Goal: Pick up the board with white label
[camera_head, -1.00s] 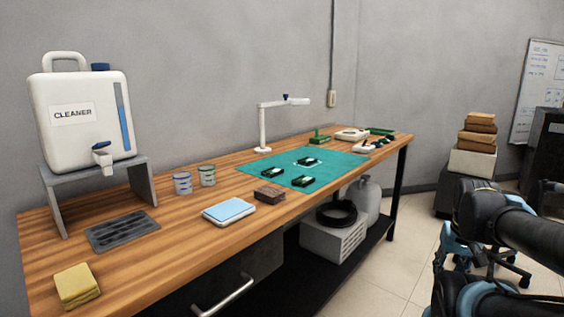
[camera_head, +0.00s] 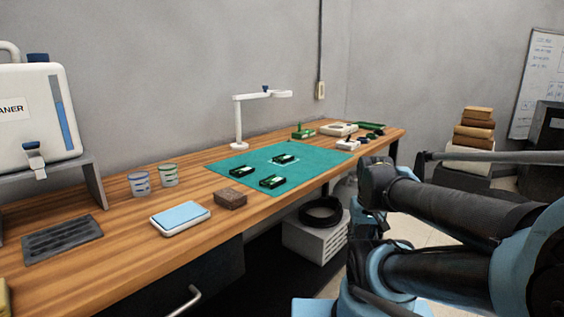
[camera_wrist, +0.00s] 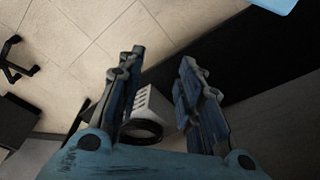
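Three small dark green boards lie on the teal mat (camera_head: 312,157) on the wooden bench: a left board (camera_head: 242,171), a front board (camera_head: 272,182) and a back board (camera_head: 284,159). Each shows small pale marks, but I cannot tell which one has the white label. In the wrist view my gripper (camera_wrist: 160,75) is open and empty, with its two fingers apart, pointing down toward the floor and the area under the bench. No board shows in the wrist view. In the head view my arm is at the right, apart from the boards.
A lamp (camera_head: 239,125) stands behind the mat. A brown block (camera_head: 230,199), a blue-topped pad (camera_head: 180,216) and two cups sit left of the mat. A white crate (camera_head: 312,243) with a black coil (camera_head: 322,211) stands under the bench. Stacked boxes (camera_head: 474,128) stand at the right.

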